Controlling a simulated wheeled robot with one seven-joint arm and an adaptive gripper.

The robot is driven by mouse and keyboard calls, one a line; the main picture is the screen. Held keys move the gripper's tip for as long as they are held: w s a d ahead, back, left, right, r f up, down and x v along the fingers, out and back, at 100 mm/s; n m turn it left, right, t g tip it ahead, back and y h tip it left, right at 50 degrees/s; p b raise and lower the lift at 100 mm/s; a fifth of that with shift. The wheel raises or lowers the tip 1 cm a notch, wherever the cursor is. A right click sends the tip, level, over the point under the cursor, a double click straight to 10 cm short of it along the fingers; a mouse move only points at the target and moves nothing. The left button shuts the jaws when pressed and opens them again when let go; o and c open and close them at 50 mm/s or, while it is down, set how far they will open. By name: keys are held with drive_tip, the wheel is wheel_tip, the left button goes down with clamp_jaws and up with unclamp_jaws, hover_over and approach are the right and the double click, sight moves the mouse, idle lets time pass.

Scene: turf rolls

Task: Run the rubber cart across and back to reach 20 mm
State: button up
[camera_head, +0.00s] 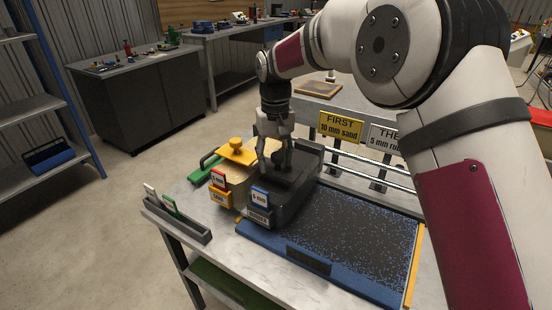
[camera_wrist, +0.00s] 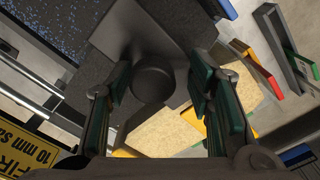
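The black rubber cart (camera_head: 308,172) stands at the left end of the blue-framed bed (camera_head: 277,247), with a blue-edged "5 mm" card on its front. The bed's dark surface is speckled with blue. In the wrist view the cart's round dark knob (camera_wrist: 153,84) lies between my gripper's (camera_wrist: 157,70) green-padded fingers. The fingers are apart, with a gap visible on each side of the knob. In the head view my gripper (camera_head: 273,158) points down over the cart; its fingertips blend into the dark cart there.
The yellow sand cart (camera_head: 237,153), with a red-edged "5 mm" card, is close left of the rubber cart. A grey card holder (camera_head: 180,222) is at the table's left edge. A yellow "FIRST 10 mm sand" sign (camera_head: 340,127) stands behind rails. The bed right of the cart is clear.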

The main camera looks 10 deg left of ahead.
drive_tip(key=shift+r, duration=0.1)
wheel_tip(320, 180, up, 12)
idle(0.5)
drive_tip(key=shift+d, duration=0.1)
